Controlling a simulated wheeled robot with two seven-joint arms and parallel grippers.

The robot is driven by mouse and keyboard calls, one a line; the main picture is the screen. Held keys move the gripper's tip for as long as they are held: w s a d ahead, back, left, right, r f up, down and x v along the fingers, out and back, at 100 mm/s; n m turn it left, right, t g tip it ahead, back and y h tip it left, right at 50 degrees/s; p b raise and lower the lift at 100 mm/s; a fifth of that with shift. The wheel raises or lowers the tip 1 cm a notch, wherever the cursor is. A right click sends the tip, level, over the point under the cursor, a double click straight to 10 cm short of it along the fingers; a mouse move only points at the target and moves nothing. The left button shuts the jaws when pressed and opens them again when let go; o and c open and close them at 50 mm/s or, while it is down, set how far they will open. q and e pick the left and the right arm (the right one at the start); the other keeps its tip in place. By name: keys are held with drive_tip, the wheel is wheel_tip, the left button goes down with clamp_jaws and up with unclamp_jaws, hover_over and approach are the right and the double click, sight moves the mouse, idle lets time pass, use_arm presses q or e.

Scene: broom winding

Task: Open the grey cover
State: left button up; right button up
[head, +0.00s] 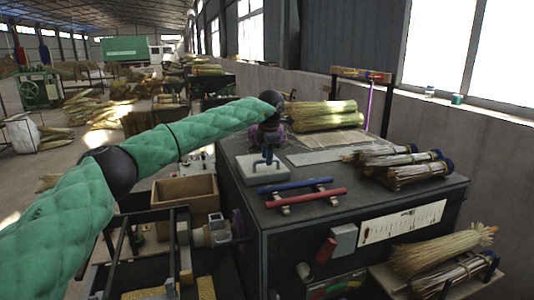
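A light grey slab-like cover (258,171) with an upright blue handle (267,157) lies flat on the dark workbench top (370,204), near its left edge. My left arm, in a green quilted sleeve, reaches from the left to the cover. My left gripper (268,146) points down right at the blue handle; it is small and dark here, and I cannot tell whether its fingers are closed on it. The cover looks level, with no visible gap under it. A smaller grey box (344,239) sits on the bench's front panel. My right gripper is out of view.
A blue bar (295,186) and a red bar (306,198) lie in front of the cover. Straw bundles (320,115) lie behind, and tied brooms (415,172) lie to the right. A wooden box (186,200) stands left of the bench. A metal frame (390,108) rises at the back.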

use_arm(q)
drive_tip(key=shift+f, duration=0.2)
clamp_jaws()
drive_tip(key=shift+r, duration=0.1)
